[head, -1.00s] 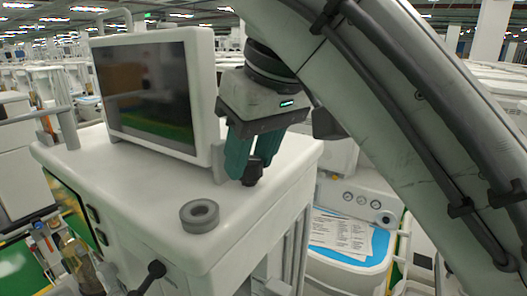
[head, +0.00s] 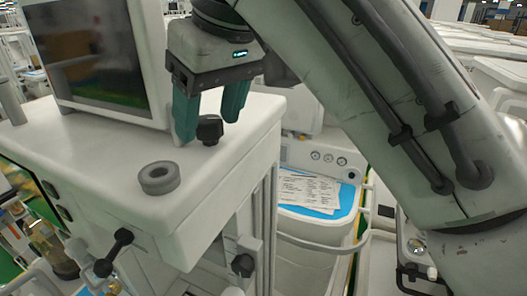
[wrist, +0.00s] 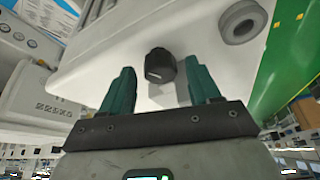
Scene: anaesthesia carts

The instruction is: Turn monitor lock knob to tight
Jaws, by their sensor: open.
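The black lock knob (head: 209,129) stands on the white cart top, close to the right side of the monitor (head: 92,58). My gripper (head: 210,122) points down over the cart with its teal fingers apart, one on each side of the knob in the head view. In the wrist view, the knob (wrist: 160,66) shows a pale line on its face and lies beyond the gap between the open fingers (wrist: 157,82). No finger visibly touches it. I cannot tell the knob's exact setting.
A grey ring-shaped holder (head: 159,178) sits on the cart top (head: 100,160) in front of the knob. Black clamp knobs (head: 114,250) stick out from the cart's front. A cart with a blue-edged top and papers (head: 308,188) stands to the right.

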